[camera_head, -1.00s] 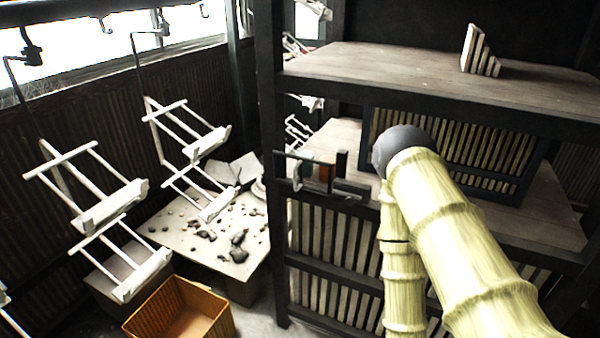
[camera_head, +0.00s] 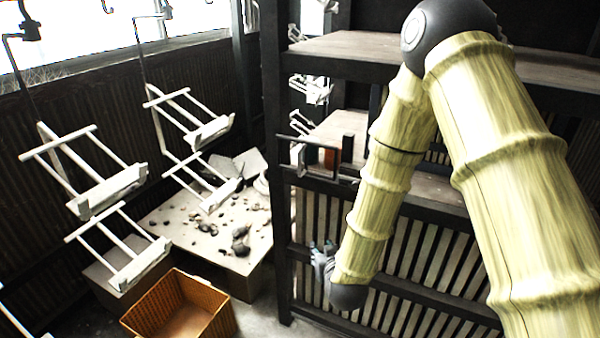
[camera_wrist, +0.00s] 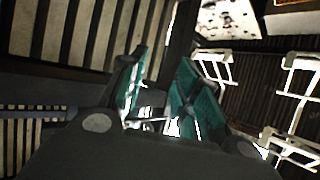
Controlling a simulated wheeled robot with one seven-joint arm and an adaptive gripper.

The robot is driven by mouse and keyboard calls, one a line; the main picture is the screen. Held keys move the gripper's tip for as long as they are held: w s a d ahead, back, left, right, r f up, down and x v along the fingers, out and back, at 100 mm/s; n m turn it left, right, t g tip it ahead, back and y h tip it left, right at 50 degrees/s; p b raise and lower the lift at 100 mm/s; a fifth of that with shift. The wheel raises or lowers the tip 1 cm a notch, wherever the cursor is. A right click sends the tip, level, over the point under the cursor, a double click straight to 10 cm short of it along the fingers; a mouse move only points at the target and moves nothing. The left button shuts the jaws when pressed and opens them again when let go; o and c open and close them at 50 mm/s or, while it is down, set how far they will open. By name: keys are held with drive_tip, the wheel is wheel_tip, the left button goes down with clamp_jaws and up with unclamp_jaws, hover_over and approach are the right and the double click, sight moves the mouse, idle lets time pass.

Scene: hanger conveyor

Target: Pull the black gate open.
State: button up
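A small black barred frame (camera_head: 320,158), which looks like the black gate, stands at the left end of the middle shelf, with a reddish-brown thing behind it. My gripper (camera_head: 322,256) hangs below it in the head view, close to the slatted front of the rack and apart from the frame. In the wrist view the teal-padded fingers of my gripper (camera_wrist: 164,58) are spread, with a gap between them and nothing clearly held. I cannot make out the gate in the wrist view.
The black rack (camera_head: 280,190) has slatted lower panels close to my gripper. White hangers (camera_head: 105,192) hang at the left. A wicker box (camera_head: 180,308) stands on the floor beside a low platform (camera_head: 170,228) with scattered stones.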

sight(300, 164)
drive_tip(key=w+a+r+t+b, duration=0.1)
drive_tip(key=w+a+r+t, duration=0.2)
drive_tip(key=r, duration=0.6)
drive_tip(key=w+a+r+t+b, duration=0.1)
drive_tip(key=w+r+t, duration=0.1)
drive_tip(key=w+r, duration=0.5)
drive_tip(key=w, duration=0.3)
drive_tip(key=w+r+p, duration=0.1)
drive_tip(key=w, duration=0.2)
drive_tip(key=w+a+p, duration=0.1)
drive_tip(key=w, duration=0.1)
drive_tip(key=shift+w+r, duration=0.2)
drive_tip(key=shift+w, duration=0.2)
drive_tip(key=shift+c, duration=0.5)
clamp_jaws()
